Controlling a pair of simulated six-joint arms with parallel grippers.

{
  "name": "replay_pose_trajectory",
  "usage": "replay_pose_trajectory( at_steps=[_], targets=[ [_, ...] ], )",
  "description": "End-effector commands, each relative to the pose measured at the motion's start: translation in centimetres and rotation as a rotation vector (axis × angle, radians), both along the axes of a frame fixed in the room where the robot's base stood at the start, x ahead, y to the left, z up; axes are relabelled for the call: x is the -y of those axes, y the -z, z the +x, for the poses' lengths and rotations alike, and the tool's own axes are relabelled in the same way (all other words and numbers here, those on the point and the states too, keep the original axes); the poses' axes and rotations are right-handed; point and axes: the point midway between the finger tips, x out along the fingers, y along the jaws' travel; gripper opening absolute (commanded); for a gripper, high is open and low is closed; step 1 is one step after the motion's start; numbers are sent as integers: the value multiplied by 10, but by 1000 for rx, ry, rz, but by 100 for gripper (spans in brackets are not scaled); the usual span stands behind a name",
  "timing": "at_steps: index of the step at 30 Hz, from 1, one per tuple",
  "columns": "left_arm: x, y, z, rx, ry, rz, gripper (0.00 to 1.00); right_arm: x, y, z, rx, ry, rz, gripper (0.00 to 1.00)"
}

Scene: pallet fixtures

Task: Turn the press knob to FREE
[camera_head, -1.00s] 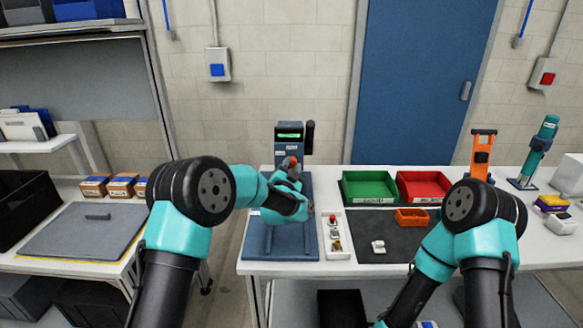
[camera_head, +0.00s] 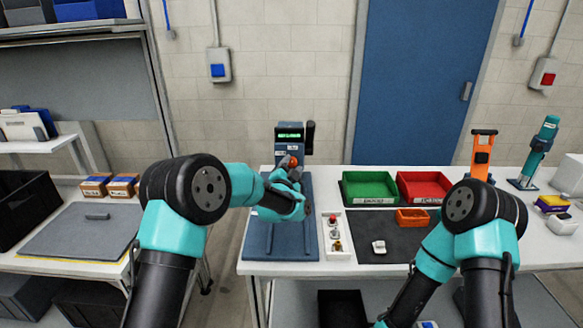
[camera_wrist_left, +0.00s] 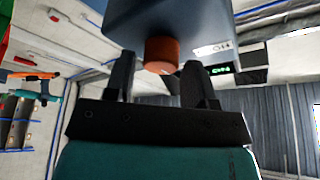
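The press (camera_head: 290,142) is a dark blue-grey column with a lit green display, standing on a blue base plate (camera_head: 283,250) on the white table. Its orange-red knob (camera_head: 293,161) sits on the front of the column. In the left wrist view the knob (camera_wrist_left: 162,55) lies between and just beyond the fingertips. My left gripper (camera_wrist_left: 160,64) is open, with gaps on both sides of the knob. In the head view my left gripper (camera_head: 293,176) is just below the knob, partly hidden by its own wrist. My right gripper is not in view.
A white tray (camera_head: 337,254) with small parts stands right of the press base. A green bin (camera_head: 370,200) and a red bin (camera_head: 425,199) stand further right, behind a dark mat (camera_head: 385,225) with an orange box (camera_head: 412,219). A black lever rises at the column's right.

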Motion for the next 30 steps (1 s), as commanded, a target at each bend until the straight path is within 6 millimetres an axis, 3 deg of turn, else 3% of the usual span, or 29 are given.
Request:
replay_pose_trajectory(
  at_steps=[3, 16, 30],
  targets=[
    [0, 0, 0, 0, 0, -1, 60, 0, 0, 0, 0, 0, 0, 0],
    [-3, 2, -8, 0, 0, -1, 60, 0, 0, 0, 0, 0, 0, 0],
    [-22, 20, -71, -2, 0, -1, 60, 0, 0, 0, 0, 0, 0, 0]
  ],
)
